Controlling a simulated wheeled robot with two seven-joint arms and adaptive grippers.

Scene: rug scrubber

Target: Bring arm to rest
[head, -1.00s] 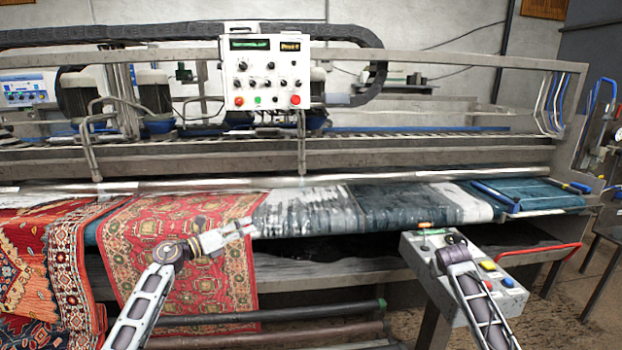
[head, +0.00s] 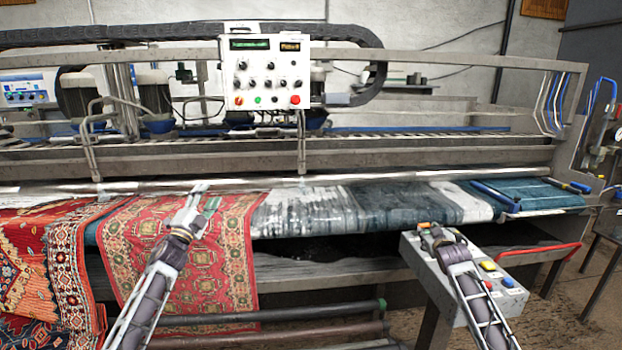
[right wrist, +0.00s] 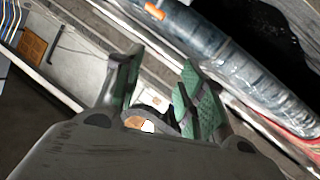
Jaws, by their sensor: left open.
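My left gripper (head: 197,192) is in front of the red patterned rug (head: 150,222), with its fingers pointing up and away toward the long metal roller. It is open, and I see nothing between its fingers. My right gripper (head: 426,230) is over the far left part of the grey button box (head: 440,290), its tips small in the head view. In the right wrist view its two green-padded fingers (right wrist: 158,85) stand apart, with no held object visible. Whether it touches the box cannot be told.
The rug-washing machine spans the back, with a white control panel (head: 265,72) on its frame. A wet blue-and-white rug (head: 350,208) lies over its front edge. A red handle (head: 538,254) is at the right. Dark rollers (head: 270,316) lie low in front.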

